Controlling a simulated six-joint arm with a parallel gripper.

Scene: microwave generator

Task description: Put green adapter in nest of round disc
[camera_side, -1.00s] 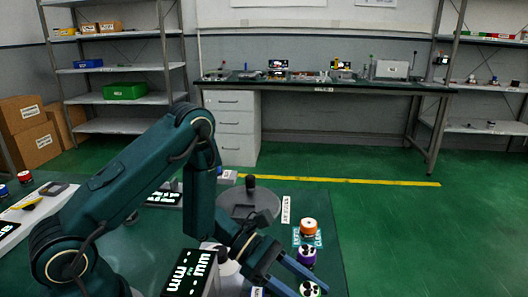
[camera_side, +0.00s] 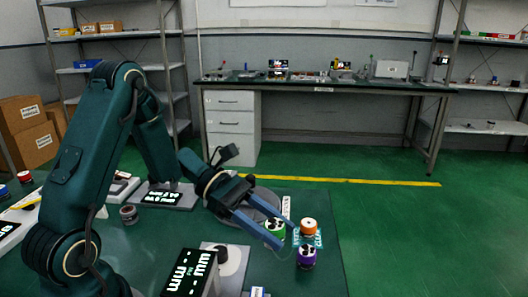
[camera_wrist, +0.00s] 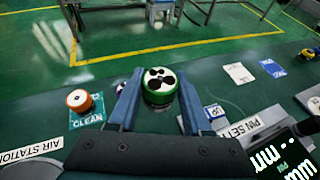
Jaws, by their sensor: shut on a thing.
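The green adapter (camera_side: 275,230) has a white top with black spots. My gripper (camera_side: 278,232) is shut on it; in the wrist view the green adapter (camera_wrist: 159,86) sits between the two blue fingers (camera_wrist: 160,104). It appears to be held above the dark green bench, upright. The round grey disc (camera_side: 262,196) lies on the bench behind my gripper in the side view, partly covered by my gripper and arm. Its nest cannot be made out, and the disc does not show clearly in the wrist view.
An orange adapter (camera_side: 309,227) stands on the CLEAN card (camera_side: 318,240), just right of the held one. A purple adapter (camera_side: 306,256) stands in front of it. A black display box (camera_side: 190,273) is at the front.

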